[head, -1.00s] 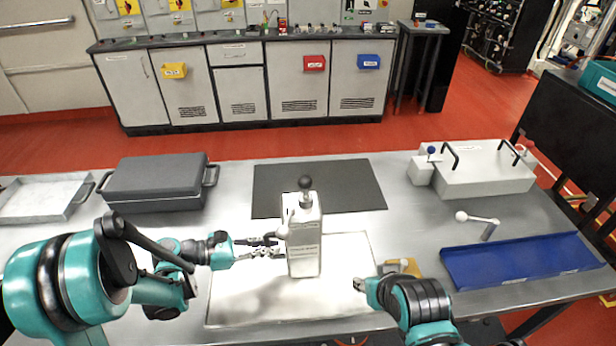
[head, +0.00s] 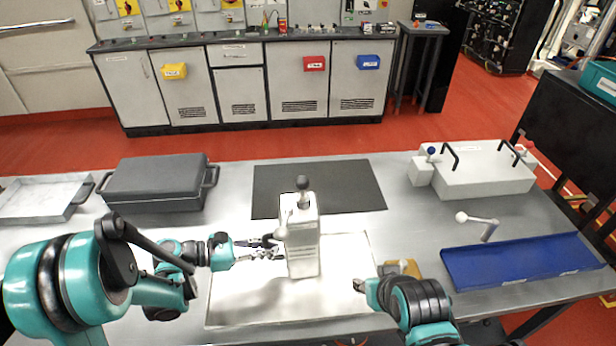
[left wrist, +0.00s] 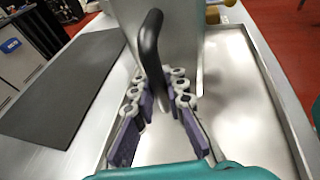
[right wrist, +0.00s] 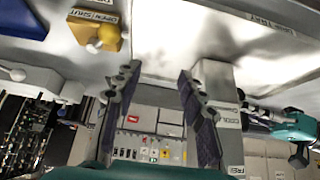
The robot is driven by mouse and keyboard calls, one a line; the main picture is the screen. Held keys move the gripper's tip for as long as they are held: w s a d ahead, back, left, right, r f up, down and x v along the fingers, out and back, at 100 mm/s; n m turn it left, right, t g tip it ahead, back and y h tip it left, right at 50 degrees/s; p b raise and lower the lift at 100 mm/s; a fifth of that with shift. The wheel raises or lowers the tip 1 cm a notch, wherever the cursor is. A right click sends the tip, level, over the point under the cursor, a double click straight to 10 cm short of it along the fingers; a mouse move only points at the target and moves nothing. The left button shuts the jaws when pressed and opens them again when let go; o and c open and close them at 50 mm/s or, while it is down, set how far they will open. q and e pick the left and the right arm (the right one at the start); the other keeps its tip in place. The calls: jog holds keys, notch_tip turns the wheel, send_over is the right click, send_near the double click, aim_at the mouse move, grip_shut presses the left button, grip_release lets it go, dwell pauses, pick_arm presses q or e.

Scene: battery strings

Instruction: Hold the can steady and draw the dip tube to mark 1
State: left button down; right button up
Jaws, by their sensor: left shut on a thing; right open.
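The can (head: 303,250) is a tall pale box on a shallow, light metal tray (head: 235,312), and it also shows in the right wrist view (right wrist: 222,85). A dark round knob (head: 302,183) sits on a short stem at its top, which I take for the dip tube's end; I cannot read any marks. My left gripper (head: 277,247) is at the can's left side. In the left wrist view it is closed around the can's black handle (left wrist: 151,45). My right gripper (head: 360,285) is open and empty, low and right of the can; its fingers are spread in its wrist view (right wrist: 158,75).
An ochre block (head: 409,268) lies beside my right gripper; its label in the right wrist view reads OPEN / SHUT. A blue tray (head: 520,262) and a ball-ended lever (head: 487,228) are at right. A dark mat (head: 350,190) lies clear behind the can.

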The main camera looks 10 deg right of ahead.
aim_at(302, 178)
jog(key=w+a+r+n+g, duration=0.2)
jog(key=w+a+r+n, duration=0.25)
jog(key=r, duration=0.55)
jog(key=w+a+r+n+g, duration=0.1)
jog(key=w+a+r+n, duration=0.4)
jog(key=r, duration=0.4)
jog(key=w+a+r+n+g, duration=0.25)
jog(key=a+r+n, duration=0.35)
jog(key=r, duration=0.4)
jog(key=shift+n+t, duration=0.25)
jog(key=w+f, duration=0.1)
jog(key=f, duration=0.2)
jog(key=d+f, duration=0.1)
jog(key=f, duration=0.3)
jog(key=w+f, duration=0.1)
jog(key=f, duration=0.3)
jog(key=shift+w+d+f, duration=0.15)
jog(key=shift+w+d, duration=0.15)
jog(key=shift+w, duration=0.05)
grip_shut()
